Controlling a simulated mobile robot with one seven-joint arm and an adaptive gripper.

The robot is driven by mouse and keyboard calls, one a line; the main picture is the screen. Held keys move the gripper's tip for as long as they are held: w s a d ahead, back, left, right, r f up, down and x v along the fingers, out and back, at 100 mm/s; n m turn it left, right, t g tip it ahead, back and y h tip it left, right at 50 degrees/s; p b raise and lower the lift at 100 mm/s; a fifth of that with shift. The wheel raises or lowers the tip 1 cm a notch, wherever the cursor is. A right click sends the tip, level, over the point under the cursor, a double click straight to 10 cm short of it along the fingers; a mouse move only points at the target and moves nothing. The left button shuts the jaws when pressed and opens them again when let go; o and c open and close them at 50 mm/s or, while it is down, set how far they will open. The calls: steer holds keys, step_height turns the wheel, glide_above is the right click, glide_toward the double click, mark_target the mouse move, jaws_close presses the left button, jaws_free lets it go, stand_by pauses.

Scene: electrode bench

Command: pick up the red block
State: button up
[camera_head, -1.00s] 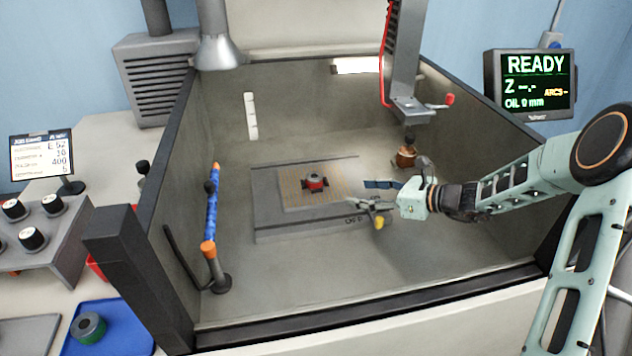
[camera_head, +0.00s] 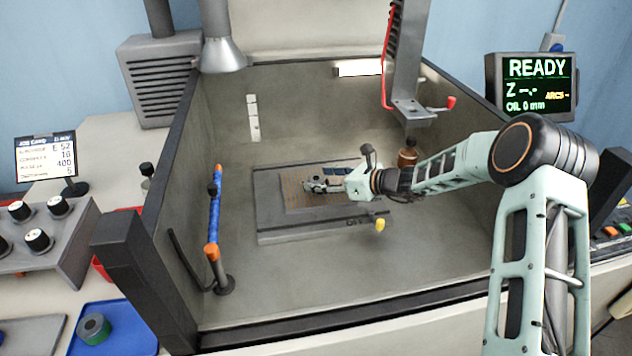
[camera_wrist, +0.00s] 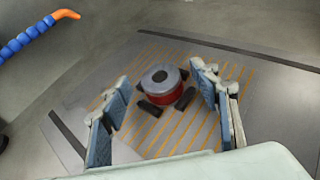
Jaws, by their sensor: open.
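The red block is a low round piece with a grey top that has a dark round recess; in the wrist view (camera_wrist: 162,92) it sits on a yellow-striped plate (camera_wrist: 187,133) with dark stubs at its near side. My gripper (camera_wrist: 161,78) is open, with one blue-padded finger to the left of the block and one to the right. Gaps show between both fingers and the block. In the head view my gripper (camera_head: 322,186) is over the striped plate and hides the block.
The grey work table (camera_head: 285,229) lies inside a walled tank. A blue jointed hose with orange ends (camera_head: 213,210) stands on the left. A hanging grey head (camera_head: 408,107) and a brown bottle (camera_head: 407,156) are at the back right. The front tank floor is clear.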

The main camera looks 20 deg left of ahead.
steer(key=shift+w+a, duration=0.1)
steer(key=shift+a, duration=0.1)
jaws_close()
stand_by(0.3)
steer(key=shift+r, duration=0.15)
